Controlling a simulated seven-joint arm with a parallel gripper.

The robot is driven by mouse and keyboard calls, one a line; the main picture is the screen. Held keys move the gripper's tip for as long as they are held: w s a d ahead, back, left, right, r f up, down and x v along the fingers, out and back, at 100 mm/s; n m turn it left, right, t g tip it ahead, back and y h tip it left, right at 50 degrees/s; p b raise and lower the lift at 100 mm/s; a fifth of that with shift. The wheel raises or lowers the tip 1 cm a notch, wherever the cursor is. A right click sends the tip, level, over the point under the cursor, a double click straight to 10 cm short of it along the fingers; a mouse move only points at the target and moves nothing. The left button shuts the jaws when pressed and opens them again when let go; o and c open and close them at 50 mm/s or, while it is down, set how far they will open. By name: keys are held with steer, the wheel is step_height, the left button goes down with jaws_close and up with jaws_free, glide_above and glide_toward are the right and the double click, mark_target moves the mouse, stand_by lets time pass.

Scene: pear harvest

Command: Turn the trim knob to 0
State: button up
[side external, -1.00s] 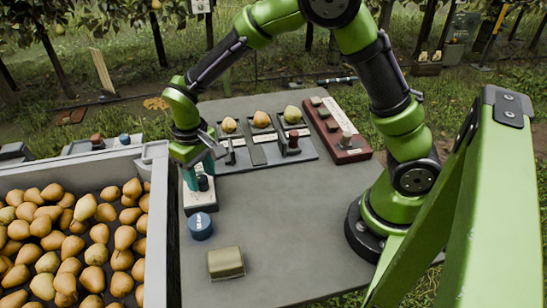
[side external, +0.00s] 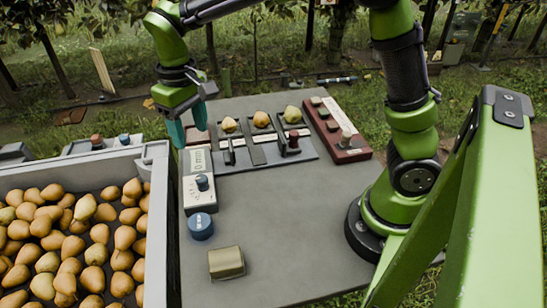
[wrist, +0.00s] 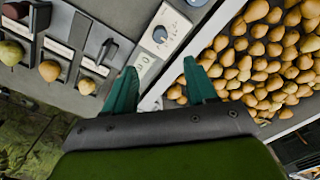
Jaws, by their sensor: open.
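The trim knob (side external: 202,183) is a small dark blue-grey knob on a white panel box (side external: 199,203) at the table's left edge. A small display (side external: 198,160) sits behind it; its reading is too small to make out surely. The knob also shows in the wrist view (wrist: 160,34), with tick marks around it; I cannot tell its exact setting. My gripper (side external: 188,130) is open and empty, raised behind the box and clear of the knob. Its teal fingertips stand apart in the wrist view (wrist: 160,68).
A grey crate of pears (side external: 156,225) stands close on the left. A blue round cap (side external: 200,227) and an olive block (side external: 226,263) are in front. The table's middle is clear.

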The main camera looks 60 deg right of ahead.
step_height(320, 180, up, 4)
stand_by(0.5)
steer(key=s+d+r+m+t+y, duration=0.1)
steer(key=s+d+m+t, duration=0.1)
steer(key=s, duration=0.6)
steer(key=s+d+r+m+t+y, duration=0.1)
steer(key=s+d+m+t, duration=0.1)
steer(key=s+d+t, duration=0.3)
steer(key=s+d, duration=0.2)
steer(key=s, duration=0.1)
steer(key=shift+s, duration=0.35)
steer(key=shift+c, duration=0.3)
